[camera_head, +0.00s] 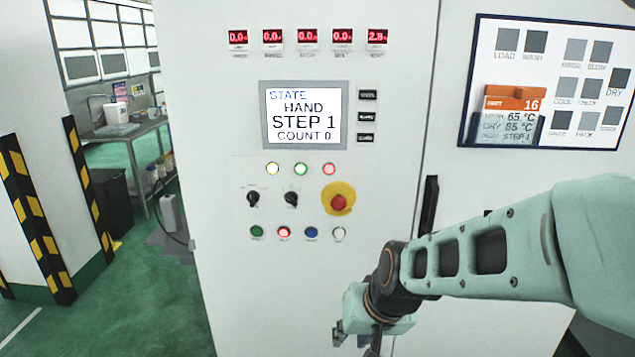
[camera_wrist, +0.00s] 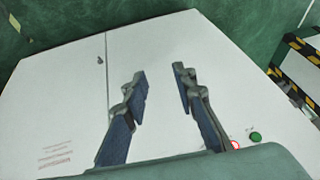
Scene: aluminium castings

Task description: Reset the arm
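My arm reaches in from the right in the head view, in front of the white machine cabinet (camera_head: 240,300). My gripper hangs at the arm's end near the bottom of that view, below the button panel, mostly cut off or hidden there. In the wrist view my gripper (camera_wrist: 160,85) shows two dark fingers with blue pads, spread apart with nothing between them. The white cabinet front (camera_wrist: 70,100) lies behind the fingers. A green button (camera_wrist: 255,137) and a red one (camera_wrist: 235,145) show right of the fingers.
The cabinet bears a screen (camera_head: 304,115) reading HAND, STEP 1, COUNT 0, and a red emergency stop (camera_head: 338,202) on yellow. A dark-framed board (camera_head: 550,80) is at right. Striped posts (camera_head: 35,215) and a bench (camera_head: 135,130) stand left. Green floor (camera_head: 140,300) is open there.

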